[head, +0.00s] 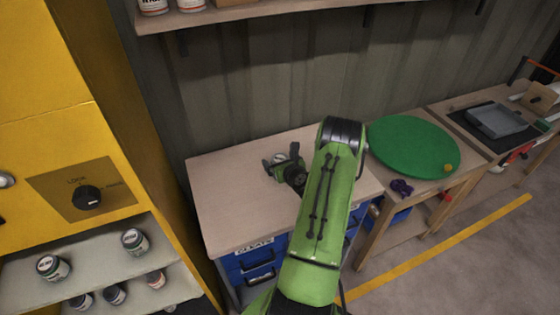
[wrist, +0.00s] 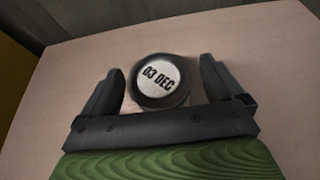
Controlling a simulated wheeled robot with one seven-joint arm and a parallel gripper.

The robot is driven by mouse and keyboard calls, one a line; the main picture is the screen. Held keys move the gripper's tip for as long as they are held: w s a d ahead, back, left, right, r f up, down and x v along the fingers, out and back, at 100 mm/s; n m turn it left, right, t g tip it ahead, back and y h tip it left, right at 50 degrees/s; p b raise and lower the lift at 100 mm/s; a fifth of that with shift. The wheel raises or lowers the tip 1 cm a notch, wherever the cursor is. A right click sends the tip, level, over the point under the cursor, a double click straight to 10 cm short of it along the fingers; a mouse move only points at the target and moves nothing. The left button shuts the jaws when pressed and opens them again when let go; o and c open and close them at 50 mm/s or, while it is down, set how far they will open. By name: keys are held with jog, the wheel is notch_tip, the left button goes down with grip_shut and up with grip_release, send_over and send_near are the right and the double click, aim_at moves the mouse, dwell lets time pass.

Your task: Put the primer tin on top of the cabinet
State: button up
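A round tin with a pale lid marked "03 DEC" (wrist: 160,80) stands on a pale wooden top between my fingers in the wrist view. Its side label is hidden, so I cannot tell if it is primer. My gripper (wrist: 161,70) is open around it, with a narrow gap on each side. In the head view my gripper (head: 281,160) is low over the wooden top. A tall yellow cabinet (head: 45,60) stands at the left; its top is out of view. Several tins, such as one tin (head: 53,267), stand on its open shelves.
The wooden top (head: 235,205) sits over blue drawers (head: 255,262) and is otherwise clear. A green disc (head: 412,145) lies on the bench to the right. A wall shelf (head: 240,12) with tins hangs above. Floor is open at the lower right.

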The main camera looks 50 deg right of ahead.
jog(key=shift+r, duration=0.1)
jog(key=v, duration=1.2)
jog(key=w+a+r+n+y, duration=0.3)
jog(key=w+a+n+y, duration=0.15)
jog(key=a+n, duration=0.25)
jog(key=w+a+r+n+y, duration=0.3)
jog(key=w+a+r+n, duration=0.15)
jog(key=a+n, duration=0.3)
jog(key=a+r+n+g+y, duration=0.2)
jog(key=a+r+n+g, duration=0.1)
jog(key=a+n, duration=0.8)
jog(key=s+a+r+n+g+h, duration=0.1)
jog(key=s+a+r+n, duration=0.4)
jog(key=s+n, duration=0.3)
jog(key=s+a+r+n+g+h, duration=0.1)
jog(key=s+a+r+n, duration=0.3)
jog(key=s+n, duration=0.4)
jog(key=shift+s+a+r+n+g+b, duration=0.35)
jog(key=shift+s+r+g, duration=0.05)
jog(key=shift+s, duration=0.1)
